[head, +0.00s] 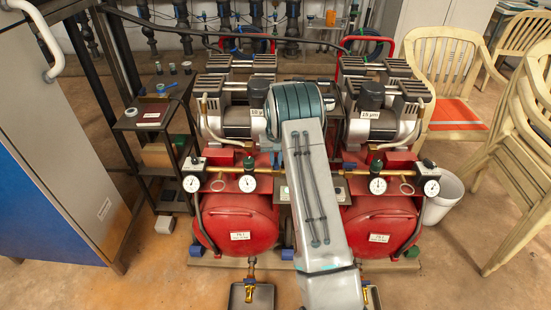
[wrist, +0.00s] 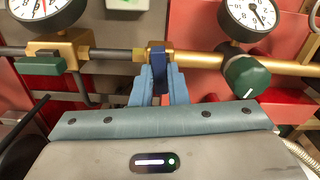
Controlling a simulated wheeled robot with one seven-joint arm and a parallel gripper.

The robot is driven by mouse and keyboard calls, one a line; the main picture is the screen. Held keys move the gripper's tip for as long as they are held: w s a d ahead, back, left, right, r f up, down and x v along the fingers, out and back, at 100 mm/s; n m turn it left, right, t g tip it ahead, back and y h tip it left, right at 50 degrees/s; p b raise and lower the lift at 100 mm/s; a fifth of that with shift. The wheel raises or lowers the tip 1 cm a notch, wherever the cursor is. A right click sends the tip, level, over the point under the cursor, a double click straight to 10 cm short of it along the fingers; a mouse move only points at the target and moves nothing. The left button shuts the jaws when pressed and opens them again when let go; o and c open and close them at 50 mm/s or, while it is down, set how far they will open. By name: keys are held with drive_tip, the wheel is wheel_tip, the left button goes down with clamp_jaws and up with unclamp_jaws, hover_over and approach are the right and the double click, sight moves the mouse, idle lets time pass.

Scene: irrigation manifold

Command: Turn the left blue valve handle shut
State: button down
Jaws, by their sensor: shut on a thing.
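The blue valve handle (wrist: 159,62) shows in the middle of the wrist view, dark blue, on a brass valve body (wrist: 152,49) in the horizontal pipe. In that picture it runs crosswise to the pipe. My gripper (wrist: 158,82) is shut on it, with a light blue finger on each side. The fingers hide part of the handle's lower end.
A green knob (wrist: 246,76) sits close to the right of the gripper in the wrist view, below a gauge (wrist: 248,14). A green handle (wrist: 54,66) is to the left. Red tanks (head: 235,222) stand under the brass pipe. A shelf stand (head: 150,118) is at left, a white bucket (head: 442,200) at right.

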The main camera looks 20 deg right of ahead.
drive_tip(key=shift+w+r+m, duration=0.1)
drive_tip(key=shift+m, duration=0.7)
drive_tip(key=c, duration=1.4)
unclamp_jaws()
drive_tip(key=shift+c, duration=0.2)
wheel_tip(320, 180, up, 14)
drive_tip(key=p, duration=0.2)
